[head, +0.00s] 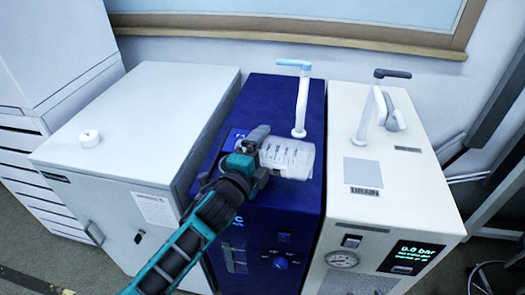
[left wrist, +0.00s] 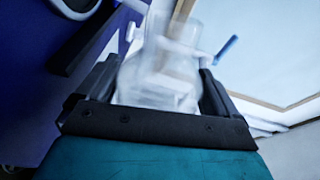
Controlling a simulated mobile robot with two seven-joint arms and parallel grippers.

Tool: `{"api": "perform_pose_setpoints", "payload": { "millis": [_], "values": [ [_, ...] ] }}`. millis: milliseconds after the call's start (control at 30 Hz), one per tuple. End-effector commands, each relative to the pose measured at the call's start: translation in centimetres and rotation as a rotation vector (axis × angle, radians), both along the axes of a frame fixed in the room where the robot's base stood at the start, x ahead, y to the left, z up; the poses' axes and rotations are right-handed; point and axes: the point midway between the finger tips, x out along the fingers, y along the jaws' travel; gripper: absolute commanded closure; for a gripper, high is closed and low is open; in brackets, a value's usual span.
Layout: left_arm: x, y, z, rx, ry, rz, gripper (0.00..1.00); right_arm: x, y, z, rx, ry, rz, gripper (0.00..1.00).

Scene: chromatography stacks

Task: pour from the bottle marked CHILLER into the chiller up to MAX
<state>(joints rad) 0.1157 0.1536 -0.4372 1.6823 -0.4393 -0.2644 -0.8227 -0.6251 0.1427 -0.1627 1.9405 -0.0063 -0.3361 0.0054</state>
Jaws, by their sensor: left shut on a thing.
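A translucent whitish bottle (head: 290,158) lies nearly on its side in the head view, with its far end pointing right. My left gripper (head: 257,158) is shut on it, above the top of the dark blue unit (head: 262,100). The bottle also shows, blurred, between the fingers in the left wrist view (left wrist: 160,75). I cannot read its marking or tell its liquid level. A letter C shows on the blue unit's front; the rest of the word is hidden by my arm. The filling opening and MAX mark are not clear. My right gripper is not in view.
A light blue-handled white pipe (head: 301,105) rises behind the bottle. A cream unit (head: 385,185) with a DRAIN label, pipework, gauge and "0.0 bar" display stands to the right. A grey-white cabinet (head: 140,110) stands left, with a small white cap-like piece (head: 89,137) on its top.

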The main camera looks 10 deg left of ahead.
Motion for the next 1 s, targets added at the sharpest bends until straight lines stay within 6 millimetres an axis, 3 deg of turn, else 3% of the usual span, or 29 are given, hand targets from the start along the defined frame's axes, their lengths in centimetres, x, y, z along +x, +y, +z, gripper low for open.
{"api": "perform_pose_setpoints", "payload": {
  "millis": [133, 367, 600, 1000],
  "values": [
    [0.0, -0.1, 0.4, 0.016, -0.010, -0.002, 0.72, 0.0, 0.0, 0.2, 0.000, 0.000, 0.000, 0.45],
    [-0.1, -0.7, 1.0, 0.210, -0.066, -0.001, 0.72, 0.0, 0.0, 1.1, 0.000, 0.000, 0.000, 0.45],
    [-0.2, -1.0, 3.3, 0.399, -0.125, -0.001, 0.72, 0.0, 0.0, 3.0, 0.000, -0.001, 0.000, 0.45],
    [-0.3, -1.2, 3.9, 0.498, -0.152, 0.000, 0.72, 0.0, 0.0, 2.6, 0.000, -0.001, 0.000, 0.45]
  ]
}}
